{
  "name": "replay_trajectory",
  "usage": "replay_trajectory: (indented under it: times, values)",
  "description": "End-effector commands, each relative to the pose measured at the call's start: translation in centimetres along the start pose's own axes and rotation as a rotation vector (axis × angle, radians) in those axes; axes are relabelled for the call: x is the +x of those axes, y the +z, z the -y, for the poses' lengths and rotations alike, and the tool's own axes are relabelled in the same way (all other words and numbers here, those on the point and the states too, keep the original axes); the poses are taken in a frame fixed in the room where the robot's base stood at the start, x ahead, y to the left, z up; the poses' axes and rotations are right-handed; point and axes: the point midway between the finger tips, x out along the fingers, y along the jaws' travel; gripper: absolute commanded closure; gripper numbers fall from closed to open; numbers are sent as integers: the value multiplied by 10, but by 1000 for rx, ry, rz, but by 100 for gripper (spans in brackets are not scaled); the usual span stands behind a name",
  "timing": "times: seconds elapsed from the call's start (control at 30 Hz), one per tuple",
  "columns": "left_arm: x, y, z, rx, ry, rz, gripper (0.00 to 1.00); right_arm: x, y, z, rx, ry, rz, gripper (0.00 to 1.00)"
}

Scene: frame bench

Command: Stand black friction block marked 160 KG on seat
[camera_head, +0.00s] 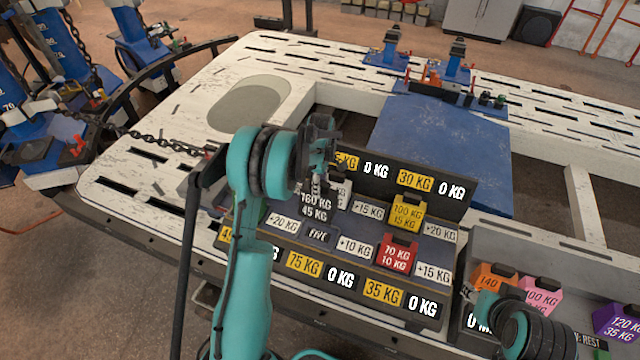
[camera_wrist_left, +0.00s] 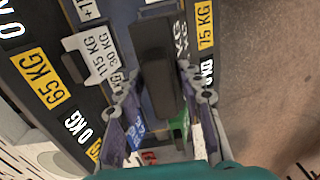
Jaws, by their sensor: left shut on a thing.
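The black block (camera_head: 315,208), marked 160 KG and 45 KG, is upright at the rear left of the dark panel (camera_head: 440,232) with printed weights. My left gripper (camera_head: 318,172) is above it, shut on its top. In the left wrist view the black block (camera_wrist_left: 154,65) lies between the fingers of the left gripper (camera_wrist_left: 155,95). Whether its base touches the panel is hidden. Seats marked +20, +15 and +10 KG show around it. My right gripper is out of view; only part of that arm shows at the lower right.
A yellow block (camera_head: 404,212) and a red block (camera_head: 396,254) stand on the panel. A white block (camera_wrist_left: 95,55) stands close beside the black one. A tray at right holds orange (camera_head: 494,279), pink (camera_head: 541,296) and purple (camera_head: 618,321) blocks. A blue plate (camera_head: 440,140) lies behind.

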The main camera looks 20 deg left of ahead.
Motion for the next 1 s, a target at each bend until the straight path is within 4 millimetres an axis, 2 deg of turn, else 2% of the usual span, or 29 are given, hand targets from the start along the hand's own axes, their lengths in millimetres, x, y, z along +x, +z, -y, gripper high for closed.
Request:
replay_trajectory:
  times: [0.1,1.0]
  values:
    - [16,0,0,1,0,0,100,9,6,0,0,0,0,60]
    - [120,0,-3,4,0,0,100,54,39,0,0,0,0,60]
